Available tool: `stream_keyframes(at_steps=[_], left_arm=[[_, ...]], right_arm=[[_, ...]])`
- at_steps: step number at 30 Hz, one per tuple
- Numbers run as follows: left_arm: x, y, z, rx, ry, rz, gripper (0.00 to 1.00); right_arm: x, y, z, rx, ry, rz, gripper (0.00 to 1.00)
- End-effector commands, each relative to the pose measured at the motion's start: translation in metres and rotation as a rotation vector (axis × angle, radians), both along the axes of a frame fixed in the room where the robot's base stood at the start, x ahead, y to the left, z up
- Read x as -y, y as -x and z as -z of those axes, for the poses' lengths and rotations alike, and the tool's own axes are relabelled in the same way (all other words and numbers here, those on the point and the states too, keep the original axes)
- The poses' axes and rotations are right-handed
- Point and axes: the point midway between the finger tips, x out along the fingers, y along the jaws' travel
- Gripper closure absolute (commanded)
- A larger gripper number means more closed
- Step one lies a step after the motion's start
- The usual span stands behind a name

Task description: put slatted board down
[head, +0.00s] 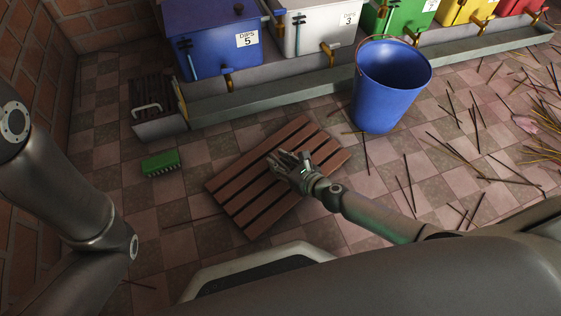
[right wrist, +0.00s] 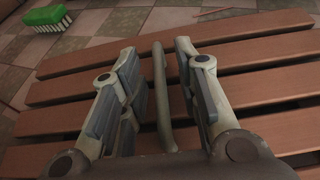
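The slatted board (head: 240,206) is brown, with several parallel slats, and appears to lie flat on the tiled floor in the middle of the head view. Its slats (right wrist: 250,55) fill most of the right wrist view. My right gripper (head: 283,160) is over the board's middle. In the right wrist view its fingers (right wrist: 162,78) are spread, one on each side of a narrow upright bar (right wrist: 161,100), with gaps visible on both sides. Whether the bar touches the gripper lower down is hidden. My left arm shows at the left, but its gripper is out of view.
A green brush (head: 161,163) lies left of the board. A blue bucket (head: 388,88) stands at the upper right. A long trough (head: 290,98) runs below several coloured boxes, including a blue one (head: 215,45). Loose sticks (head: 465,155) litter the right floor.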

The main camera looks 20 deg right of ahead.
Motion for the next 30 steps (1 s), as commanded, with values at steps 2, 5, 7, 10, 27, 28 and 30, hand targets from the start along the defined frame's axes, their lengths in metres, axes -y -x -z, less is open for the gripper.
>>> stream_keyframes(at_steps=[2,5,7,10,27,28,30], left_arm=[[0.0,0.0,0.0,0.0,0.0,0.0,0.6],[0.0,0.0,-0.001,-0.001,0.0,0.0,0.6],[0.0,0.0,-0.003,-0.001,0.0,0.0,0.6],[0.0,0.0,-0.007,-0.001,0.0,0.0,0.6],[0.0,-0.001,-0.031,-0.002,0.0,-0.001,0.6],[0.0,-0.001,-0.032,-0.002,0.0,-0.001,0.6],[0.0,-0.001,-0.033,-0.002,0.0,-0.001,0.6]], right_arm=[[0.0,0.0,0.0,0.0,0.0,0.0,0.7],[0.0,0.0,-0.001,0.0,0.0,0.0,0.7],[0.0,0.0,-0.005,0.0,0.001,0.0,0.7],[0.004,0.008,-0.006,-0.003,0.0,0.0,0.7],[0.038,0.086,-0.041,-0.003,-0.001,0.001,0.7],[0.039,0.088,-0.043,-0.002,-0.001,0.001,0.7],[0.042,0.093,-0.045,-0.002,-0.002,0.001,0.7]])
